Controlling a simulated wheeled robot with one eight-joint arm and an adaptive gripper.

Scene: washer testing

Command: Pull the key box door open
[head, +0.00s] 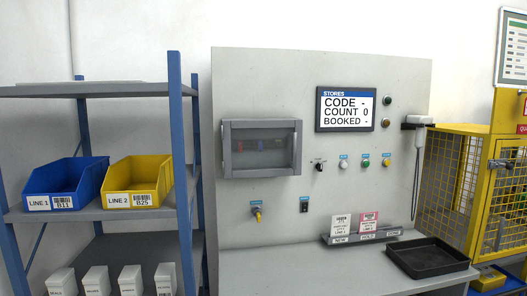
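A grey wall box with a dark see-through front (262,148), which looks like the key box, is mounted on the left part of the grey panel. Its door appears shut. Small red and blue items show faintly behind the window; I cannot tell clearly what they are. The door's handle is too small to make out. My gripper is not in view.
The grey panel (300,75) carries a STORES screen (346,108) and a row of knobs. A black tray (432,258) and a card holder (374,235) rest on the ledge. A blue-post shelf (187,190) stands left, a yellow cage (470,180) right.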

